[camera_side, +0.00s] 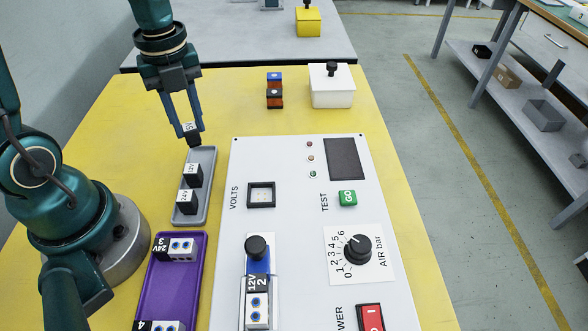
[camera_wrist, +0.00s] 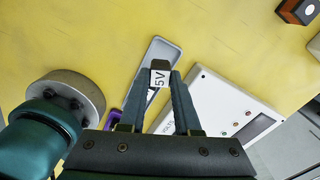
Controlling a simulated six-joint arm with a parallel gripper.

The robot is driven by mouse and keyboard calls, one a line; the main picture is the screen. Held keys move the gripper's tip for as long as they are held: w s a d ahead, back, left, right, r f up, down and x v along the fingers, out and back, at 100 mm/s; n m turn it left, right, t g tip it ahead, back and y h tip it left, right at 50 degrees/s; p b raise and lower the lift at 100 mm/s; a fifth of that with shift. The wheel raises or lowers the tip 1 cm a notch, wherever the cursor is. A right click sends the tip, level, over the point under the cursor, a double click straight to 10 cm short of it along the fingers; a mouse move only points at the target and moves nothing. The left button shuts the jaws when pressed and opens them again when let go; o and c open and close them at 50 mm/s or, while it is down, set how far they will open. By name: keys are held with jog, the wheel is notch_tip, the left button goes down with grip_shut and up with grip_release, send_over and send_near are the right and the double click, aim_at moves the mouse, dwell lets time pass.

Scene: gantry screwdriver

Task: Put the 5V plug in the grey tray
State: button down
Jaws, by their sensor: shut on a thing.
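My gripper (camera_side: 190,133) is shut on the black 5V plug (camera_side: 193,139) and holds it upright, label outward. In the wrist view the plug's white 5V label (camera_wrist: 159,79) shows between my fingertips (camera_wrist: 160,76). The grey tray (camera_side: 209,160) lies on the yellow table, left of the white panel. The plug is at the far end of the tray, over or just above it; I cannot tell whether it touches the tray floor. Two black plugs with white labels stand in the tray, one in the middle (camera_side: 193,175) and one at the near end (camera_side: 187,202).
The white panel (camera_side: 300,215) has a VOLTS socket (camera_side: 261,195), a knob (camera_side: 357,249) and a screwdriver-like black knob piece (camera_side: 257,246). A purple tray (camera_side: 170,285) with numbered blocks lies nearer. A white box (camera_side: 331,92) and small stacked blocks (camera_side: 274,90) stand behind.

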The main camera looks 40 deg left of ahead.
aim_at(191, 126)
jog(key=shift+f, duration=2.1)
jog(key=shift+d+f, duration=0.1)
jog(key=c, duration=0.6)
grip_release()
jog(key=shift+w, duration=0.1)
